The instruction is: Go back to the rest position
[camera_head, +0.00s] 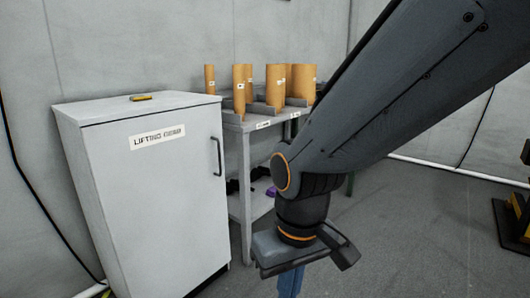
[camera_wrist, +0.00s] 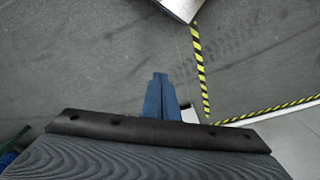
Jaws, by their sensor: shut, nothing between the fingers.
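My gripper (camera_head: 290,284) hangs pointing down in the lower middle of the head view, to the right of the white cabinet and in front of the shelf table. Its blue fingers are partly hidden by the wrist body and cut off by the lower edge. In the wrist view the blue fingers (camera_wrist: 160,98) are together, with nothing between them, above bare grey floor. My dark arm reaches in from the upper right of the head view.
A white cabinet (camera_head: 160,200) labelled "LIFTING GEAR" stands at left, a small yellow item (camera_head: 141,98) on top. A table (camera_head: 246,170) behind carries several copper-brown rolls (camera_head: 275,85). Yellow-black floor tape (camera_wrist: 199,65) shows in the wrist view. Open floor (camera_head: 420,230) lies at right.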

